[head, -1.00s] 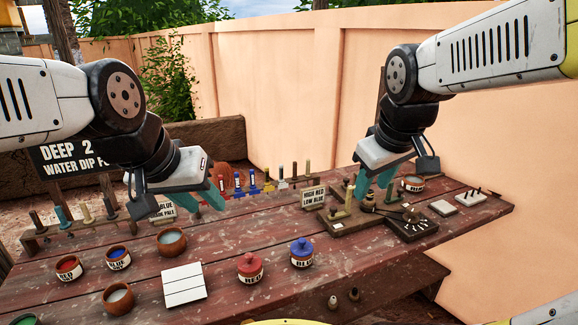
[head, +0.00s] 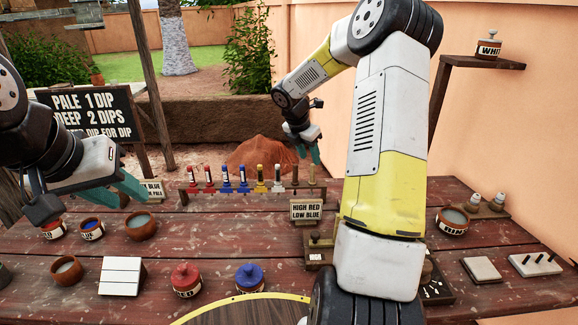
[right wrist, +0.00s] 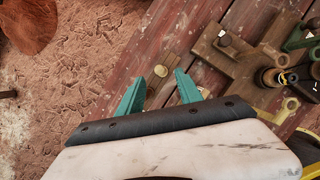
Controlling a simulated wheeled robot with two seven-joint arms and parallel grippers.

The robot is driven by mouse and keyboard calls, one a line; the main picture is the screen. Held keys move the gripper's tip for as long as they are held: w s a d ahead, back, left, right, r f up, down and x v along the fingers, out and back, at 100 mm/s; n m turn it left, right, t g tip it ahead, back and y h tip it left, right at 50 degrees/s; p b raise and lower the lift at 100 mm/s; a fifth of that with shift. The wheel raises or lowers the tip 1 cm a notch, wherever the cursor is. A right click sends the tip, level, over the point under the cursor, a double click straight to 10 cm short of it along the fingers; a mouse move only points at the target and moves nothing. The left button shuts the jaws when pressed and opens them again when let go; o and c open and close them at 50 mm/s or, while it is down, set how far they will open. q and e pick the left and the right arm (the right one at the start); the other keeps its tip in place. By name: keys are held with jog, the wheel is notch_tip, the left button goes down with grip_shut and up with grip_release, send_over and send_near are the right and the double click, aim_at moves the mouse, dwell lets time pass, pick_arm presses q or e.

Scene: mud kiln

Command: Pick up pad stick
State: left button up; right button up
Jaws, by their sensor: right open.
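A rack (head: 236,197) at the table's back edge holds a row of upright sticks: red (head: 209,179), blue (head: 243,179), yellow (head: 260,178), white (head: 278,178) and plain wooden ones (head: 312,176). I cannot tell which is the pad stick. My right gripper (head: 310,150) is open and empty, above and beyond the right end of this row. In the right wrist view its teal fingers (right wrist: 160,88) are apart over the table edge, with nothing between them. My left gripper (head: 122,188) has its teal fingers apart, empty, over the table's left side.
A sign (head: 306,211) stands near the rack. Red pot (head: 185,279), blue pot (head: 249,277), clay bowls (head: 141,227) and a white panel (head: 121,275) stand on the table (head: 215,245). A dirt mound (head: 262,155) lies behind. My right arm hides much of the table's right half.

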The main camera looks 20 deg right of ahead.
aim_at(312, 182)
jog(key=x, duration=0.7)
jog(key=shift+a+f, duration=0.1)
jog(key=shift+f, duration=0.25)
grip_shut()
